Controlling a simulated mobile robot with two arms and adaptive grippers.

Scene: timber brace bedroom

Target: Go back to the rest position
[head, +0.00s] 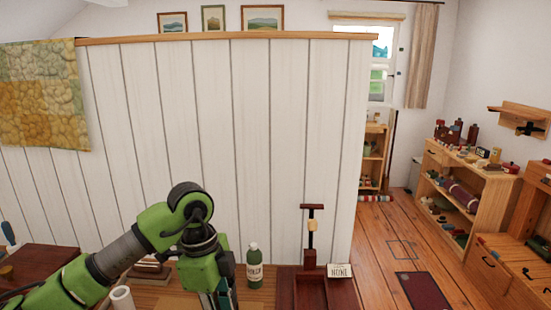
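My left arm comes in from the lower left, green with dark joints, and bends down at the wrist. My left gripper (222,298) points down at the bottom edge of the head view, over the bench top. Its fingertips are cut off or hidden, so I cannot tell whether it is open or holds anything. My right gripper is not in view.
Beside the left gripper stand a green bottle (254,266) and a dark red tray (285,291) with a post (310,237). A small lettered sign (340,270) is behind the tray. A white panelled partition (250,140) rises behind. Wooden shelves (465,190) stand right; floor (385,240) is open.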

